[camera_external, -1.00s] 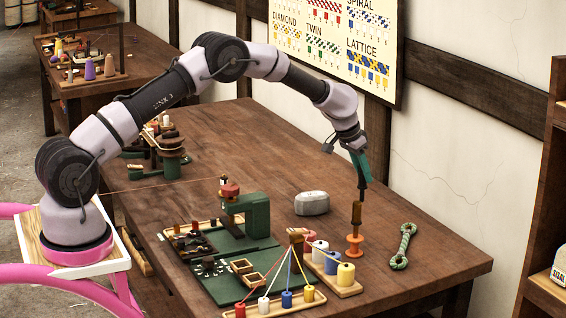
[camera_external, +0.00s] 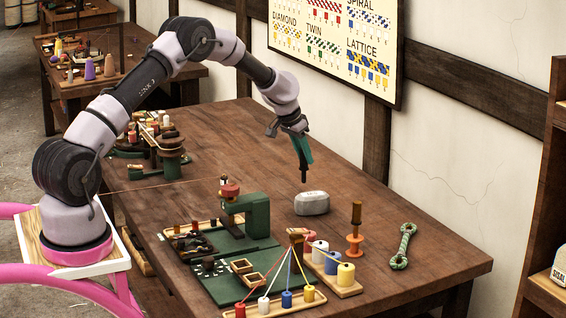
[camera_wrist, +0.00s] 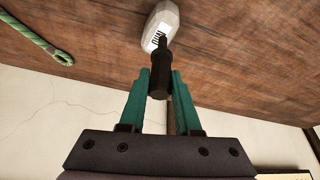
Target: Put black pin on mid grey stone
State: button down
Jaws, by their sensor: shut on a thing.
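My gripper (camera_external: 304,156) has its green fingers closed on the black pin (camera_external: 304,175) and holds it pointing down above the table. The pin's lower end is just above and slightly left of the grey stone (camera_external: 312,204) in the outside view. In the wrist view the pin (camera_wrist: 160,78) sits between the fingers, and its far end overlaps the lower edge of the stone (camera_wrist: 153,22). The stone is pale grey, rounded, with dark marks on it. I cannot tell whether pin and stone touch in the wrist view; outside, a gap shows.
An orange spool with a brown handle (camera_external: 355,240) stands right of the stone. A green rope piece (camera_external: 403,246) lies farther right. A green press (camera_external: 252,215) and coloured bobbins (camera_external: 286,299) are left and in front. The table behind the stone is clear.

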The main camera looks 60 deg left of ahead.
aim_at(304, 167)
jog(key=shift+f, duration=1.95)
jog(key=shift+f, duration=0.1)
jog(key=c, duration=0.6)
grip_release()
